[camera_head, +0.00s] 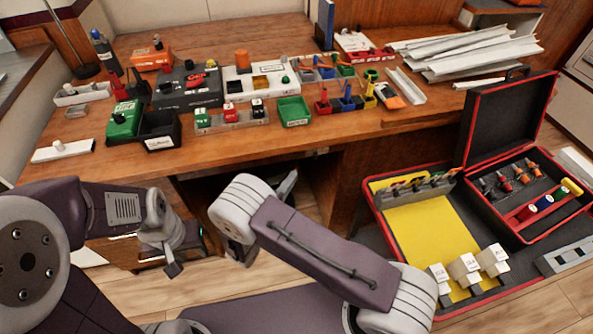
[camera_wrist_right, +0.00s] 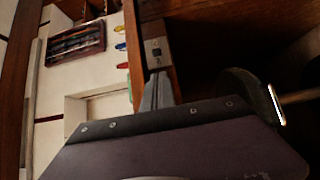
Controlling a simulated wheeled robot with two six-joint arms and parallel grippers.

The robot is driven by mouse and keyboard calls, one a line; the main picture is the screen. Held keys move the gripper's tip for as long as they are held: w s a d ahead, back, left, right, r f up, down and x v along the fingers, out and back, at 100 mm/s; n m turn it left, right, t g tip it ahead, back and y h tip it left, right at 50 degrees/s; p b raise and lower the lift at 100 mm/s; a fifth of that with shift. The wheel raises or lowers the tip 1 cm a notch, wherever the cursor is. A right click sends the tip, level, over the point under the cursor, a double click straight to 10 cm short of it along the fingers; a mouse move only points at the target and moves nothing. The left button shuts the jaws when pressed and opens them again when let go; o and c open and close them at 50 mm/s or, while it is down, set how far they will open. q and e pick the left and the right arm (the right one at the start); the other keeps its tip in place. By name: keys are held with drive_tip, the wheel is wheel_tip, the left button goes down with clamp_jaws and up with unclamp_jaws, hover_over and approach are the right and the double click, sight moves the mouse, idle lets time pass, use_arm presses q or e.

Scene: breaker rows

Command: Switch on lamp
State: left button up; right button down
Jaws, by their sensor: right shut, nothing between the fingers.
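A thin dark stand on a round base (camera_head: 87,71), which looks like the foot of a lamp, is at the back left of the workbench (camera_head: 225,150). Its top is cut off by the frame, and I cannot tell whether it is lit. I cannot make out a lamp switch for certain. My left gripper (camera_head: 173,268) hangs low in front of the bench, touching nothing I can see; its jaws are too small to judge. My right gripper (camera_head: 287,184) is below the bench's front edge, partly hidden by its arm. It is shut and empty.
White trunking (camera_head: 470,50) lies at the back right. An open red-edged case (camera_head: 455,225) stands at right. The right wrist view shows a dark tray (camera_wrist_right: 75,45) at upper left.

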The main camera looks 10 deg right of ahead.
sight(315, 155)
drive_tip(key=b+x, duration=0.1)
drive_tip(key=x, duration=0.7)
drive_tip(key=shift+w+d, duration=0.25)
use_arm(q)
drive_tip(key=shift+f, duration=0.6)
